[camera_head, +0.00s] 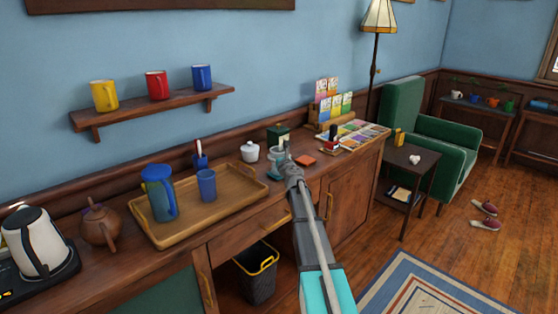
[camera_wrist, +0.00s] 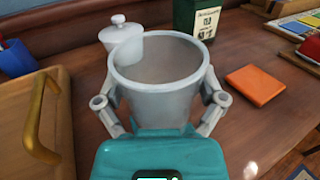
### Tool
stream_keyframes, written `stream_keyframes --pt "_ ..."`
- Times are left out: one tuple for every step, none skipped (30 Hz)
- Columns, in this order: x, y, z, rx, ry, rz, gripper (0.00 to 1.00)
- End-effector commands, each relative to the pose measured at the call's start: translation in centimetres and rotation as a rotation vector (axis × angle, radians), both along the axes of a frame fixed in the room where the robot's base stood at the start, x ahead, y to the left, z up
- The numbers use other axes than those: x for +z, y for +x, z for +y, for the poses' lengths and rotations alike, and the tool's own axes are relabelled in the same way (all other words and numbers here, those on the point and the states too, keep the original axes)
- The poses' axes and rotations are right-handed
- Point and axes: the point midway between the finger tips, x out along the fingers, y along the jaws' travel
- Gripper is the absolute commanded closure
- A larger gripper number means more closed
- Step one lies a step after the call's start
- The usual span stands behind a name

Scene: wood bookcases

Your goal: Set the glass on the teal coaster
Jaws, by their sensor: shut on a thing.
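My gripper (camera_wrist: 160,102) is shut on the glass (camera_wrist: 158,85), a pale grey, see-through tumbler that is upright with its mouth up. Its fingers are on both sides of it. In the head view the glass (camera_head: 277,155) shows in part behind my gripper, above the wooden counter. A small teal patch (camera_head: 273,173), which looks like the teal coaster, shows just left of my gripper. The rest of it is hidden by my gripper. The wrist view does not clearly show the coaster, and I cannot tell whether the glass touches anything below.
A white lidded pot (camera_head: 250,152) and a dark green tin (camera_head: 278,135) stand behind the glass. An orange square (camera_wrist: 256,85) lies to its right. A wooden tray (camera_head: 222,213) with a blue cup (camera_head: 207,184) and a pitcher (camera_head: 160,196) is to the left.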

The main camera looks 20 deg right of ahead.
Motion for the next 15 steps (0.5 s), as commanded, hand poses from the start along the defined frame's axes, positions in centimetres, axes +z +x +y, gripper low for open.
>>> stream_keyframes --pt "-0.05 0.00 0.01 0.000 0.000 0.000 0.69" --pt "-0.03 0.00 0.01 0.000 0.000 0.000 0.69" --pt "0.00 0.00 0.01 0.000 0.000 0.000 0.69" --pt "0.01 0.00 0.01 0.000 0.000 0.000 0.69" --pt "0.02 0.00 0.01 0.000 0.000 0.000 0.69" --pt "0.02 0.00 0.01 0.000 0.000 0.000 0.69" --pt "0.02 0.00 0.01 0.000 0.000 0.000 0.69" --pt "0.02 0.00 0.01 0.000 0.000 0.000 0.69" --pt "-0.02 0.00 0.01 0.000 0.000 0.000 0.69" --pt "-0.08 0.00 0.01 0.000 0.000 0.000 0.69" --pt "-0.16 0.00 0.01 0.000 0.000 0.000 0.69" --pt "-0.28 0.00 0.01 0.000 0.000 0.000 0.69" --pt "-0.36 0.00 0.01 0.000 0.000 0.000 0.69" --pt "-0.43 0.00 0.01 0.000 0.000 0.000 0.69" --pt "-0.29 0.00 0.01 0.000 0.000 0.000 0.03"
